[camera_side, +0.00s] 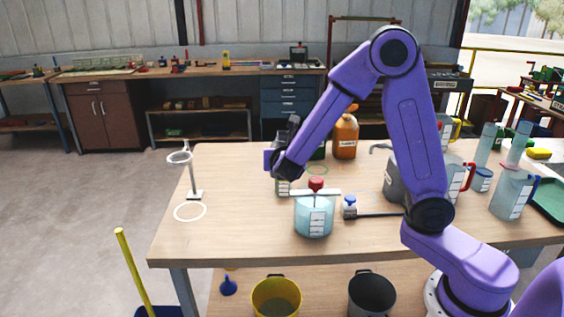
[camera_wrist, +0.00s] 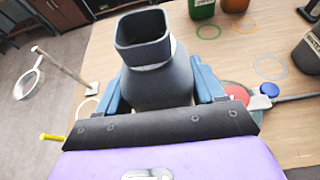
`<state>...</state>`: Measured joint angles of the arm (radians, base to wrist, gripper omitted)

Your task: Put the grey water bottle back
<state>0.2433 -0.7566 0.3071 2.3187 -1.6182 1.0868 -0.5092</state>
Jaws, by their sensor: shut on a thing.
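My gripper (camera_wrist: 152,100) is shut on the grey water bottle (camera_wrist: 155,88), a dark grey vessel with a wide squared mouth. Its blue fingers press on both sides of the body, below the neck. In the side view my gripper (camera_side: 284,162) is above the table, just behind and left of the pale blue vessel with a red knob (camera_side: 314,217). The gripper mostly hides the bottle there. A labelled greyish part (camera_side: 283,188) shows under it; I cannot tell whether it touches the table.
A ring stand (camera_side: 193,178) and a white ring mark (camera_side: 190,211) are at the left. A green ring mark (camera_side: 318,170) lies behind the blue vessel. An orange bottle (camera_side: 345,137) stands at the back. A dark grey jug (camera_side: 394,183) and a blue-topped valve (camera_side: 350,203) are right.

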